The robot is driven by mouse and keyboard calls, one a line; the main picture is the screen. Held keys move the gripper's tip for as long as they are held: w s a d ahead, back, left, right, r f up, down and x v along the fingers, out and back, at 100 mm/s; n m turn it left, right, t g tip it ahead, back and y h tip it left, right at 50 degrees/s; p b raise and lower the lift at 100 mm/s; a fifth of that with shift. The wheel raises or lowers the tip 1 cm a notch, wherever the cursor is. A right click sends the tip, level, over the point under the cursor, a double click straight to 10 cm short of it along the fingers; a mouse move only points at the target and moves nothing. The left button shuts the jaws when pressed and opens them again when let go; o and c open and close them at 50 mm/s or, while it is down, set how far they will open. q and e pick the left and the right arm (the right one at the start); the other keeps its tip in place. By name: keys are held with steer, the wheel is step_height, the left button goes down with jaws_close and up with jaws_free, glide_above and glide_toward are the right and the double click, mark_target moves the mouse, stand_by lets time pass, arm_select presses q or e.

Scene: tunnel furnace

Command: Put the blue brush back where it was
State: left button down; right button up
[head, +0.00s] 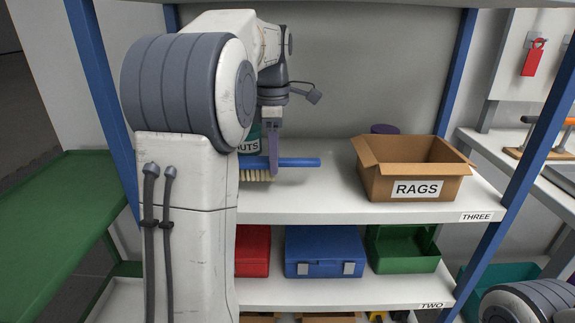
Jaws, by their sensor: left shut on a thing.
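The blue brush (300,162) has a blue handle pointing right and pale bristles facing down at its left end. My left gripper (273,160) is shut on the brush and holds it level over the left part of the shelf labelled THREE (310,205). I cannot tell whether the bristles touch the shelf. My left arm hides the left end of that shelf and part of the brush. My right gripper is out of view; only a part of my right arm shows at the bottom right.
A partly hidden labelled container (249,146) stands behind the brush. Below are red (253,250), blue (325,250) and green (403,248) boxes.

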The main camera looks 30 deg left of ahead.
arm_select(q)
steer(key=shift+w+a, duration=0.25)
steer(key=shift+w, duration=0.15)
steer(key=shift+w+f, duration=0.1)
steer(key=shift+f, duration=0.05)
step_height(320, 180, down, 3)
steer(key=shift+f+b, duration=0.2)
steer(key=shift+b, duration=0.85)
steer(key=shift+r, duration=0.1)
steer(key=shift+c, duration=1.7)
jaws_free()
